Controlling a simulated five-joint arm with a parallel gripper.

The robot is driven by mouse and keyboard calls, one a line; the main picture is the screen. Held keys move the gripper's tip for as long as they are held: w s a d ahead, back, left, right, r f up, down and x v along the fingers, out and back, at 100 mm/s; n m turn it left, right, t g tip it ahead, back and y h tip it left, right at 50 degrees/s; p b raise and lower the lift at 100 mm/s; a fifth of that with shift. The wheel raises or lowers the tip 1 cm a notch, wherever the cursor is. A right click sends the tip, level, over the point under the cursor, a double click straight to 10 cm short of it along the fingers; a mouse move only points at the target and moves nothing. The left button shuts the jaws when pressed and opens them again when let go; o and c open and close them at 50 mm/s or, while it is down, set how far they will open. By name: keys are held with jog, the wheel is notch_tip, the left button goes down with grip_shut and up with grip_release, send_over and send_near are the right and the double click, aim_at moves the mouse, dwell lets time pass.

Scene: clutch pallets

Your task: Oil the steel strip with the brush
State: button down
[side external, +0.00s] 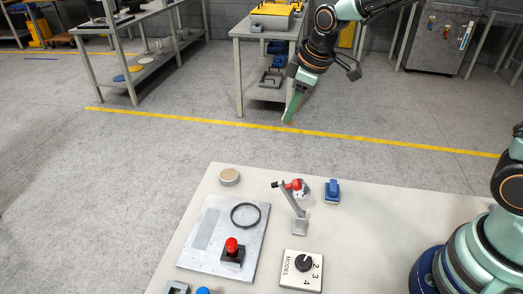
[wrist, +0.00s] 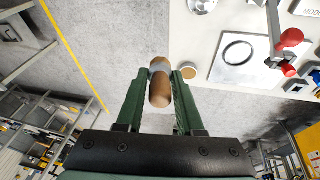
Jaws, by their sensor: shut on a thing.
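My gripper (side external: 289,119) is in the air beyond the far edge of the work table, well above the floor. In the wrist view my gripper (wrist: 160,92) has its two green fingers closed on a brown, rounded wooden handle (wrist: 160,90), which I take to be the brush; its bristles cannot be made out. A pale metal plate (side external: 250,262) lies on the table, with a darker grey strip (side external: 203,228) on its left part, probably the steel strip. The plate also shows in the wrist view (wrist: 222,72). The gripper is apart from both.
A round tan-topped pot (side external: 229,176) stands at the table's far left. A black ring (side external: 245,214) and a red-knobbed fixture (side external: 232,254) are on the plate. A red-handled clamp (side external: 298,210), blue block (side external: 332,191) and MODEL dial (side external: 301,270) stand to the right.

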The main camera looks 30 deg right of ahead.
jog(key=s+d+r+m, duration=0.2)
jog(key=s+d, duration=0.5)
jog(key=s, duration=0.1)
jog(key=w+a+f+g, duration=0.1)
jog(key=w+a, duration=0.3)
jog(key=a, duration=0.3)
jog(key=w+a+f+g, duration=0.1)
jog(key=w+a+f, duration=0.1)
jog(key=w+a, duration=0.35)
jog(key=s+a+f+g, duration=0.1)
jog(key=a+f, duration=0.3)
jog(key=a, duration=0.4)
jog(key=s+a+f+g, duration=0.1)
jog(key=a+f, duration=0.3)
jog(key=a, duration=0.5)
jog(key=shift+h, duration=0.3)
jog(key=shift+w+d+f, duration=0.1)
jog(key=shift+d+f, duration=0.05)
jog(key=shift+f, duration=1.2)
jog(key=shift+w+d+f, duration=0.1)
jog(key=shift+d+f, duration=0.05)
jog(key=shift+f, duration=1.2)
jog(key=shift+f, duration=1)
jog(key=shift+a, duration=0.1)
